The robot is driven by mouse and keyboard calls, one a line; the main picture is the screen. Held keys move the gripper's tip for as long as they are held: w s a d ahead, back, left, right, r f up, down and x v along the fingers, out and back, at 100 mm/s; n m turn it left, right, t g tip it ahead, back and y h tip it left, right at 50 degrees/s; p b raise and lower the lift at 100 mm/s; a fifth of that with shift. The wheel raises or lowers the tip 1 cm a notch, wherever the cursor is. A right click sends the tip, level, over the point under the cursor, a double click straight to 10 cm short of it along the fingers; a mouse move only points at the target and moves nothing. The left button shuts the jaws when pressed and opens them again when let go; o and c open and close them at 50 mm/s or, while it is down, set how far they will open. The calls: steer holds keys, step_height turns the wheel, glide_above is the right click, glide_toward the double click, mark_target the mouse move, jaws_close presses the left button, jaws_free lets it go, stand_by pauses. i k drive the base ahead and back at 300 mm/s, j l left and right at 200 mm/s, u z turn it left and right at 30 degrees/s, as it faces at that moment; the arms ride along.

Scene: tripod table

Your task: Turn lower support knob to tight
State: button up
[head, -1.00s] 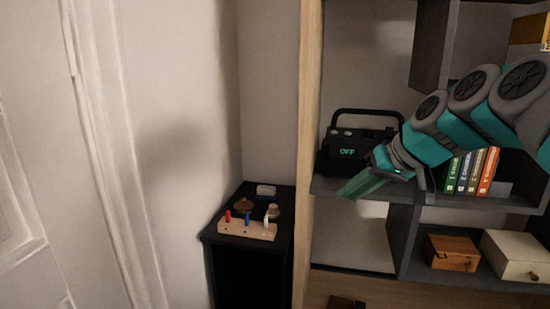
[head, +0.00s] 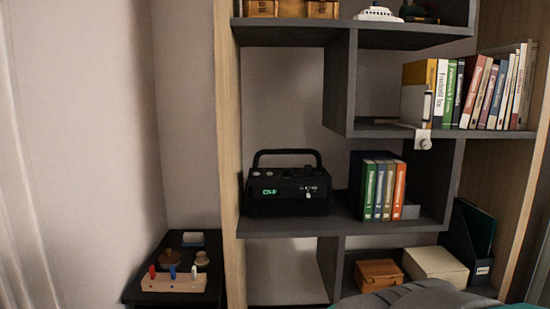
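I cannot make out a tripod table or a knob marked as the lower support knob. A small white clamp-like piece (head: 423,139) with a dark round spot sits at the shelf edge on the right, below an upright white-and-black pen-like thing (head: 427,107). I cannot tell whether it bears on the task. My gripper is out of view; only part of my arm shows at the bottom right.
A bookshelf (head: 341,85) fills the middle and right. It holds a black radio (head: 288,190) reading OFF, books (head: 383,188), a wooden box (head: 378,274) and a white box (head: 435,264). A dark side table (head: 140,294) with a pegged wooden block (head: 174,283) stands left.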

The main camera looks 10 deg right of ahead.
mark_target(425, 143)
steer(key=z, duration=1.2)
